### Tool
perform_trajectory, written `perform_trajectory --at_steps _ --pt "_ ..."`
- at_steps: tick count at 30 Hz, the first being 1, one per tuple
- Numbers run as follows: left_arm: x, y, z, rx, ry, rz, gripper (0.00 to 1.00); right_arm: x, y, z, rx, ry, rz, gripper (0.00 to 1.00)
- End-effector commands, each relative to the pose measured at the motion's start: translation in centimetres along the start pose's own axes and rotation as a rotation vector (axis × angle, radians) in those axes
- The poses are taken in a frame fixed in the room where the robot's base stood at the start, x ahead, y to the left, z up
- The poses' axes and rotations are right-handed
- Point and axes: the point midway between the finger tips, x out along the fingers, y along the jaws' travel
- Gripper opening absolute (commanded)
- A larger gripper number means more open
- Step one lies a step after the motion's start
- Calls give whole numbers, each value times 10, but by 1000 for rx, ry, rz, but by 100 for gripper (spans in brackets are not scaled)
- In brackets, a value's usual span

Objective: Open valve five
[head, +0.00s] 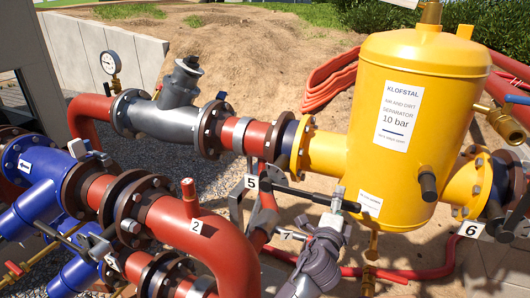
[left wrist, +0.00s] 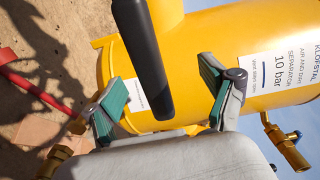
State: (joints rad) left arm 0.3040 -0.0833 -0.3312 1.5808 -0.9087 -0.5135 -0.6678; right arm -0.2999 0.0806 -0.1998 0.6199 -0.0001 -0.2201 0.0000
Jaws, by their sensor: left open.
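The tag "5" (head: 251,182) hangs beside a valve in the red pipework left of the yellow separator. A long black lever (head: 300,191) runs right from beside this tag, ending in front of the separator. My left gripper (head: 320,212) comes up from the bottom of the head view to the lever's outer part. In the left wrist view the gripper (left wrist: 167,95) is open, with its green pads apart. The black lever (left wrist: 143,55) reaches down between the two fingers from the top, with gaps on both sides. I cannot tell its exact depth between the pads. My right gripper is not in view.
The yellow separator (head: 410,110) stands close behind the gripper. A red pipe with tag "2" (head: 196,226) curves at lower left. Tag "6" (head: 470,229) hangs at the right. A red hose (head: 410,272) lies on the paving.

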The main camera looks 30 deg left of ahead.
Motion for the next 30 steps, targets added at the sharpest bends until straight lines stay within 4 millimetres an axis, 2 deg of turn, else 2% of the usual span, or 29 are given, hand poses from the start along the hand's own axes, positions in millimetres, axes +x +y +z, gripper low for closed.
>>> perform_trajectory --at_steps 8,22,30 --pt "-5 -1 0 -1 0 0 83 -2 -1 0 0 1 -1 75" --pt "-60 0 0 -1 1 1 83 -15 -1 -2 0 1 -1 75" --pt "-71 0 0 -1 0 0 83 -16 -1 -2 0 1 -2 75"
